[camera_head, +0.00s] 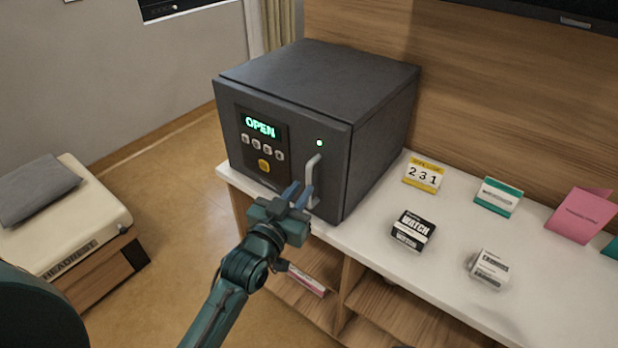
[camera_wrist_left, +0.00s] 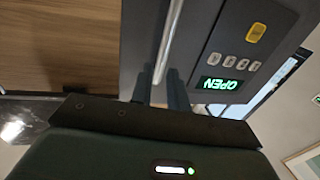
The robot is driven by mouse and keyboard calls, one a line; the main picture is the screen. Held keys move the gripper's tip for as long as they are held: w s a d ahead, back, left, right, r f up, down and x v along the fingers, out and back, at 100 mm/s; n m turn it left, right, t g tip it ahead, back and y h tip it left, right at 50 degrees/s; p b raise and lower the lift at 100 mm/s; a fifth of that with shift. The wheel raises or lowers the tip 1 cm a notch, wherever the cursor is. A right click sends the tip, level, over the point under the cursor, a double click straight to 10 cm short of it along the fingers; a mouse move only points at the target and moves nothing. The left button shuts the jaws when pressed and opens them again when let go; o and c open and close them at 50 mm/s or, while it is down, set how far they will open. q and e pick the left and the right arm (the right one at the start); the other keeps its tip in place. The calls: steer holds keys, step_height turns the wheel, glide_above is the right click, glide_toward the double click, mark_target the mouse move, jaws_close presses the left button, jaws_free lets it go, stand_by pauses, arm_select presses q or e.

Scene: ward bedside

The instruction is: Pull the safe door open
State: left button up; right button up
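The dark grey safe (camera_head: 385,120) stands on the left end of a white counter. Its door (camera_head: 232,125) looks flush with the body. The door's display (camera_head: 260,127) reads OPEN in green, and a small light glows above the handle. The pale upright bar handle (camera_head: 313,168) is on the door's right side. My left gripper (camera_head: 298,193) is at the handle's lower part, fingers apart. In the left wrist view the handle (camera_wrist_left: 171,40) runs down toward the gap between the fingers (camera_wrist_left: 160,90); I cannot tell whether they touch it. My right gripper is not in view.
On the counter (camera_head: 345,235) right of the safe are a yellow card reading 231 (camera_head: 424,176), a teal-and-white box (camera_head: 498,196), a black WATCH box (camera_head: 412,231), a white box (camera_head: 487,268) and a pink card (camera_head: 580,215). A headrest (camera_head: 75,225) sits at left. Floor before the safe's left is clear.

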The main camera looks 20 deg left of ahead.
mark_target(308, 180)
arm_select(q)
steer(key=w, duration=0.5)
steer(key=shift+d, duration=0.4)
jaws_close()
